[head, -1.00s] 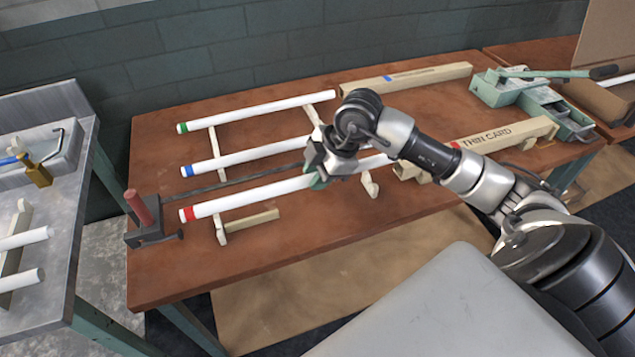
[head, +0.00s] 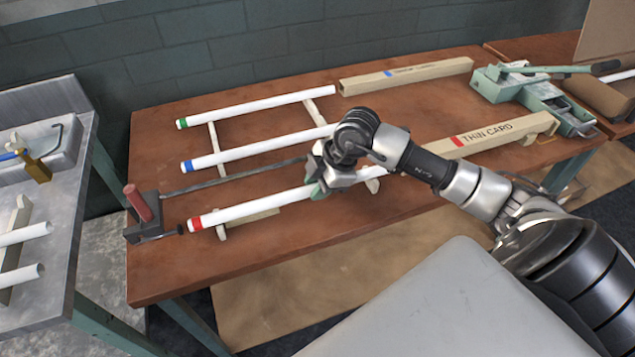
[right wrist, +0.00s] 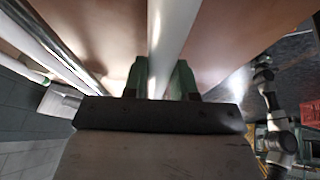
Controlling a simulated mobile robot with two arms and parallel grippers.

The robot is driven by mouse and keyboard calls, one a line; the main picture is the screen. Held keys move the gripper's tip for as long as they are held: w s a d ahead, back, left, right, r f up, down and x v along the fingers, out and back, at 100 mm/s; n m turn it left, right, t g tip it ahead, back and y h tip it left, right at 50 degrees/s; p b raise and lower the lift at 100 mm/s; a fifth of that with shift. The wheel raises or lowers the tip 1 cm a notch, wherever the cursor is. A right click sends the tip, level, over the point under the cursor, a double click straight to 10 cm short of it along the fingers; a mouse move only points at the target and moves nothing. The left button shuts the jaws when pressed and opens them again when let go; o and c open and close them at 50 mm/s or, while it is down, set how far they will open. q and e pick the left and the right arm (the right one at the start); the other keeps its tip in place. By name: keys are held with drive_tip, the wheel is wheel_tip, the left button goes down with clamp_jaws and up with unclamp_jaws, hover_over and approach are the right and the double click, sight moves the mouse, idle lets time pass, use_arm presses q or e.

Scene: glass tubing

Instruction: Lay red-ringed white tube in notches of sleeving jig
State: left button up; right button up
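The red-ringed white tube (head: 255,206) slants across the front of the brown bench in the head view, its red ring at the left end. Pale cross rails (head: 213,140) lie under the tubes. I cannot tell for sure which part is the sleeving jig, nor whether the red-ringed tube touches any notch.
Green-ringed (head: 260,107) and blue-ringed (head: 255,150) white tubes lie behind. A dark clamp with a red handle (head: 139,203) stands at the bench's left end. A beige THIN CARD length (head: 490,135) lies to the right, before a green lever tool (head: 530,95).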

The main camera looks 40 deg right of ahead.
drive_tip(key=o, duration=0.5)
drive_tip(key=shift+c, duration=0.2)
drive_tip(key=shift+r, duration=0.3)
drive_tip(key=v, duration=1.2)
drive_tip(key=shift+r, duration=0.35)
